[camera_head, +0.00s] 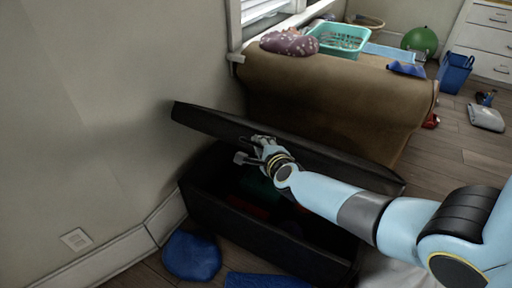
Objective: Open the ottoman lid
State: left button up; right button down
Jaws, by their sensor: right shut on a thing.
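The black ottoman (262,237) stands against the wall in the middle of the head view. Its lid (208,121) is raised, leaving a wide gap over the dark inside. Some green and red contents show dimly in the box. My right arm reaches in from the right, and my right gripper (249,151) is at the middle of the lid's near edge, shut on the lid. The fingertips partly cover the edge. My left gripper is not in view.
A blue bin (454,74) and white drawers stand at the far right.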

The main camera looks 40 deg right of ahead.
jog(key=w+d+r+m+g+y+p, duration=0.1)
jog(key=w+d+r+p, duration=0.3)
jog(key=d+r, duration=0.5)
jog(key=w+d+r+m+g+y+p, duration=0.1)
jog(key=w+d+r+p, duration=0.3)
jog(key=d+r, duration=0.5)
jog(key=shift+d+y+p, duration=0.4)
jog(key=shift+d+p, duration=0.15)
jog(key=shift+p, duration=0.75)
jog(key=c, duration=1.4)
grip_release()
jog(key=shift+s, duration=0.1)
